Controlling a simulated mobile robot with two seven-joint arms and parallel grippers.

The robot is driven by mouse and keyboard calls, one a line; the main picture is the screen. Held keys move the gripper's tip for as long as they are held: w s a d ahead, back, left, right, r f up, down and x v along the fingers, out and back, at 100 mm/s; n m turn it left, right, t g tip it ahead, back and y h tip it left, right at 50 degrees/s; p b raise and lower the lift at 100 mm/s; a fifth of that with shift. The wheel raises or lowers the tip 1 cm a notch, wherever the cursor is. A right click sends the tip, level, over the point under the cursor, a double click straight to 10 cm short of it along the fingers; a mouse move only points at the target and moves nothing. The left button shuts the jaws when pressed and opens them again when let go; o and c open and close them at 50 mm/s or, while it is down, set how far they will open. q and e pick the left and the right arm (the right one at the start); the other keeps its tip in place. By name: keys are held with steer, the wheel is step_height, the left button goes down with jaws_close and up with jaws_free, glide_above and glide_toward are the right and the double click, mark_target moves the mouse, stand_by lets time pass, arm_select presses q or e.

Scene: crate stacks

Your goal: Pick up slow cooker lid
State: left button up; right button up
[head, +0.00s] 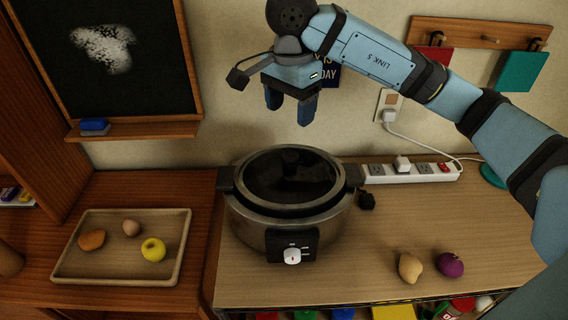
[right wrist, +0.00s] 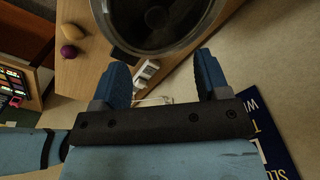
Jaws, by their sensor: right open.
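The slow cooker (head: 290,222) stands on the wooden counter, with a dial on its front. Its dark glass lid (head: 264,185) with a pale rim and a dark knob (head: 292,158) rests on top. In the right wrist view, part of the lid (right wrist: 150,25) shows at the top edge, beyond the fingertips. My right gripper (head: 289,112) is open and empty, above and behind the lid, near the wall. Its two blue fingers (right wrist: 163,72) are apart in the right wrist view, with nothing between them. My left gripper is in neither view.
A white power strip (head: 430,171) with a cord lies right of the cooker. A tray (head: 75,273) with fruit and an egg is at left. A potato-like item (head: 410,267) and a purple fruit (head: 450,265) lie at front right. Chalkboard (head: 110,50) and hook rack (head: 480,33) are on the wall.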

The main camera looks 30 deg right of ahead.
glide_above(291, 154)
step_height(291, 154, down, 6)
steer(key=shift+f+p, duration=0.1)
steer(key=shift+p, duration=0.2)
steer(key=shift+w+f, duration=0.1)
steer(key=shift+f, duration=0.4)
step_height(291, 154, down, 4)
steer(key=shift+f+p, duration=0.2)
steer(key=shift+p, duration=0.55)
steer(key=shift+f, duration=0.25)
steer(key=c, duration=0.6)
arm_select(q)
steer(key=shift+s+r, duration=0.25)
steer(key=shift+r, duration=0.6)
arm_select(e)
steer(key=c, duration=0.7)
